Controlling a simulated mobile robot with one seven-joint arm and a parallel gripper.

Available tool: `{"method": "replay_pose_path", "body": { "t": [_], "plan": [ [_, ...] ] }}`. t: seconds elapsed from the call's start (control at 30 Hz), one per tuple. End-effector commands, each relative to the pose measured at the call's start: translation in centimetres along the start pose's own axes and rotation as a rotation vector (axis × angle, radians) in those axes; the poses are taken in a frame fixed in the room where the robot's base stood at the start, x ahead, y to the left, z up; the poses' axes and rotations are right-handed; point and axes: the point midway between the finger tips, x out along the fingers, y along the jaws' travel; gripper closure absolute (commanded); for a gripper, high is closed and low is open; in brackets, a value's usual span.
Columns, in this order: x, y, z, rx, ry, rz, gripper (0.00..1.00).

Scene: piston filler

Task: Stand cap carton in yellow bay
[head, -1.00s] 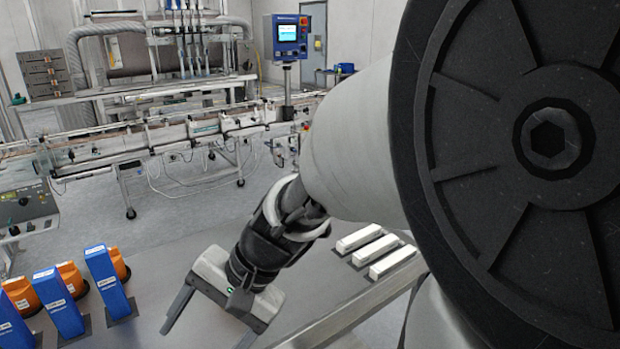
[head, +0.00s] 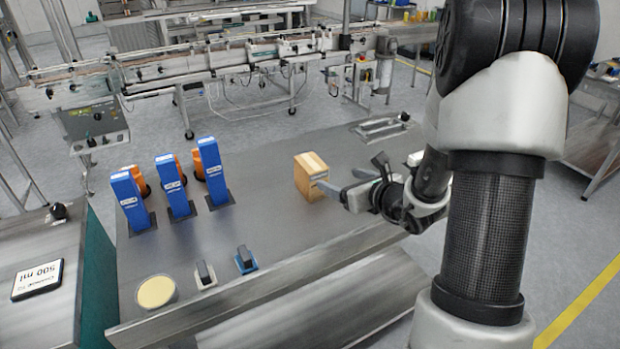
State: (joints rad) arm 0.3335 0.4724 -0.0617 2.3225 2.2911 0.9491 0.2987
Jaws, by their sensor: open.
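A tan cardboard carton (head: 309,177), which appears to be the cap carton, stands on the grey metal table right of the middle. My gripper (head: 338,180) is low over the table just right of the carton, with its fingers pointing left towards it. The jaws are open. One finger overlaps the carton's right side in the picture; I cannot tell whether it touches or surrounds the carton. I cannot make out a yellow bay on the table.
Several blue upright holders (head: 170,186) with orange containers behind them stand at the left of the table (head: 270,225). A cream round disc (head: 156,292) and two small dark-handled blocks (head: 245,260) lie near the front edge. A metal frame (head: 380,128) lies at the back right.

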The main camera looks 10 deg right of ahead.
Motion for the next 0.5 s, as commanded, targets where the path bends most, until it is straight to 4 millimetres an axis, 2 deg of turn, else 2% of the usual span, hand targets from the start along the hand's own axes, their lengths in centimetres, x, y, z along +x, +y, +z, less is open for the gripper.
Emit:
{"method": "replay_pose_path", "body": {
  "t": [0.17, 0.5],
  "plan": [
    [2.7, -0.1, -0.2, 0.007, 0.001, -0.003, 0.27],
    [9.9, 0.0, -0.1, 0.005, 0.001, -0.001, 0.27]
  ]
}}
